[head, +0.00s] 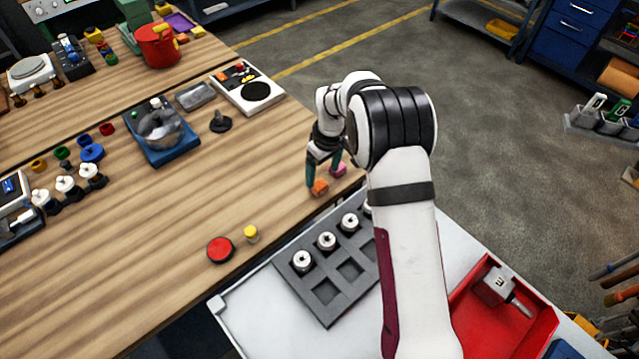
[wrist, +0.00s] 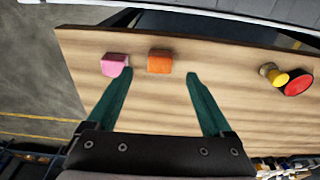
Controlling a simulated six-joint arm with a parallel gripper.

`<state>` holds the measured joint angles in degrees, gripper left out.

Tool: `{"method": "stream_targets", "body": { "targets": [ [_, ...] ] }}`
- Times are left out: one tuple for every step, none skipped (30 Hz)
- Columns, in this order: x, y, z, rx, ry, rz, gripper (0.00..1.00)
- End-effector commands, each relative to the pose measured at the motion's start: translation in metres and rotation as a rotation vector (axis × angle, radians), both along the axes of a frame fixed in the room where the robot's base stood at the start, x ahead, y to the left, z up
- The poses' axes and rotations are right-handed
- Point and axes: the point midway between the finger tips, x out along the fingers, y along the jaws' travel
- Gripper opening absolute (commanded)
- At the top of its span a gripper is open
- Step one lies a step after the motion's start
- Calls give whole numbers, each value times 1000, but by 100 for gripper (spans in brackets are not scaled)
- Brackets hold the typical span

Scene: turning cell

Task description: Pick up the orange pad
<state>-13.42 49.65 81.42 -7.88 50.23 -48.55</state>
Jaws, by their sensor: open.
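The orange pad (head: 320,187) is a small block lying on the wooden table near its right corner. In the wrist view the orange pad (wrist: 160,62) lies between and just beyond the tips of my gripper's two green fingers. My gripper (head: 322,172) is open and empty, close above the pad. In the wrist view my gripper (wrist: 160,76) has its fingers wide apart, with the left fingertip close to a pink pad (wrist: 115,64). The pink pad (head: 338,170) sits beside the orange one, with a small gap between them.
A yellow knob (head: 251,233) and a red disc (head: 220,249) stand near the table's front edge. A grey tray (head: 324,293) with white-topped parts and a red bin (head: 470,330) lie in front. The wood left of the orange pad is clear.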

Motion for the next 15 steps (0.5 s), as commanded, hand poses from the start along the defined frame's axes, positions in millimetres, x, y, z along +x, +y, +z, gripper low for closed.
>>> {"method": "stream_targets", "body": {
  "targets": [
    [1,1,-6,0,1,0,85],
    [1,2,-11,-1,2,0,85],
    [2,3,-19,-1,4,0,85],
    [4,5,-25,-2,3,1,85],
    [5,6,-31,-1,3,0,85],
    [6,7,-39,-1,4,0,85],
    [7,8,-44,-1,2,-1,85],
    [7,8,-48,0,1,-1,85],
    [8,8,-52,0,2,-2,85],
    [8,8,-54,-1,1,-2,85],
    [8,9,-55,0,0,-2,85],
    [8,9,-55,-1,-1,-2,85],
    [8,9,-55,0,-1,-2,85],
    [8,9,-55,0,-1,-2,85],
    [8,9,-55,0,-1,-2,85]
  ]
}}
